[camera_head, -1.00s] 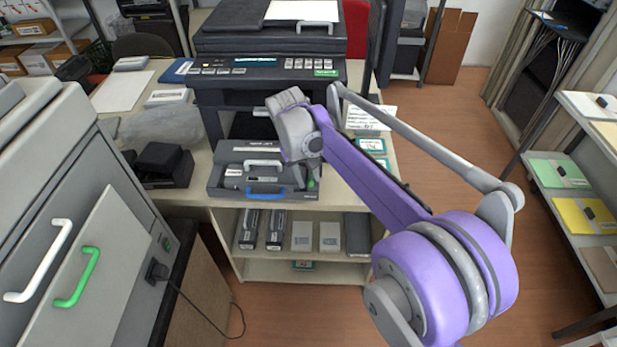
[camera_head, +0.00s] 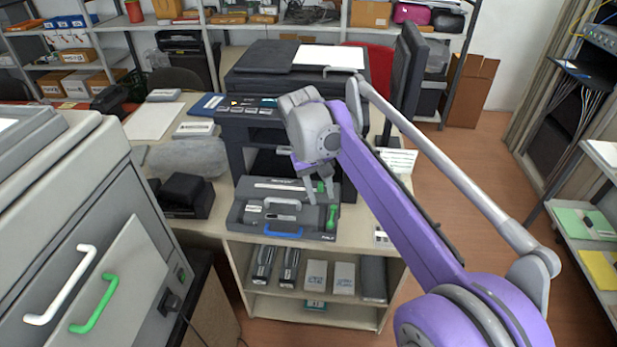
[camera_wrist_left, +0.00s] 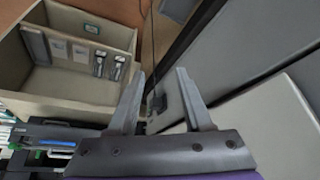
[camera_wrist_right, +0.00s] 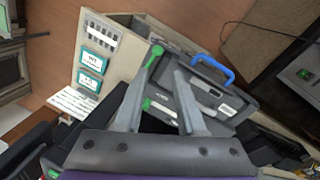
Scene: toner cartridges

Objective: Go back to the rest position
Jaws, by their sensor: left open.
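My right gripper (camera_head: 322,198) hangs above the right part of the dark grey tray (camera_head: 255,226) at the printer's front. It is empty; its fingers are spread apart in the right wrist view (camera_wrist_right: 158,108). The tray has a blue handle (camera_head: 283,233) and a green lever (camera_head: 332,217), and holds a grey cartridge-like part with a light handle. The tray also shows in the right wrist view beyond the fingertips. My left gripper is outside the head view. In the left wrist view (camera_wrist_left: 160,92) its fingers are spread, with nothing between them.
The black printer (camera_head: 250,130) stands on a beige table with a shelf (camera_head: 320,312) below holding cartridges and boxes. A grey cabinet (camera_head: 60,215) with white and green handles stands close on the left. Shelves stand at the right. Wooden floor is clear right of the table.

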